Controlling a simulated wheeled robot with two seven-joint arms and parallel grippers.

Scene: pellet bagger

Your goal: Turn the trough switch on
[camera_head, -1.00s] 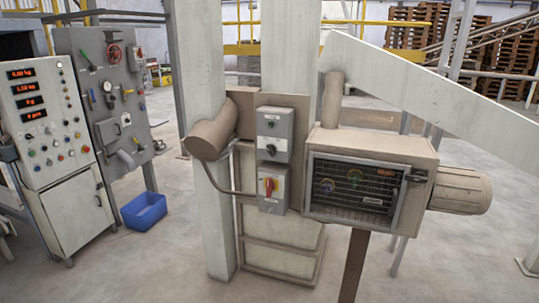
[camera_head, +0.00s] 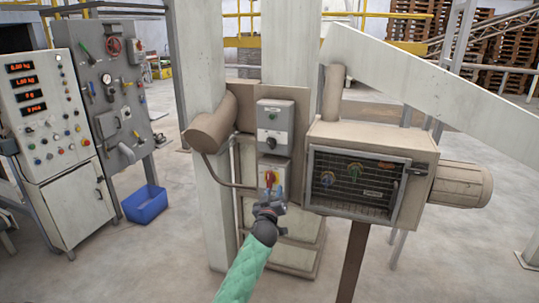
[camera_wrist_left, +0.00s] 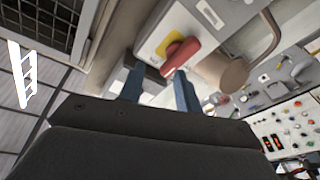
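A rotary switch with a red handle on a yellow plate (camera_head: 270,178) sits on the lower grey box on the post. In the left wrist view the red handle (camera_wrist_left: 182,56) lies slantwise just ahead of my blue fingers, near the right one. My left gripper (camera_head: 271,202) is just below and in front of this switch. Its fingers (camera_wrist_left: 158,78) stand apart with nothing held between them. Whether a finger touches the handle I cannot tell. A second grey box (camera_head: 274,128) with a black knob is mounted directly above. My right gripper is not in view.
A beige cabinet with a grille front (camera_head: 357,182) stands close right of the switches. A brown cylinder (camera_head: 212,128) juts out at their left. A control console (camera_head: 45,125) and a blue bin (camera_head: 145,204) are farther left. Open floor lies in front.

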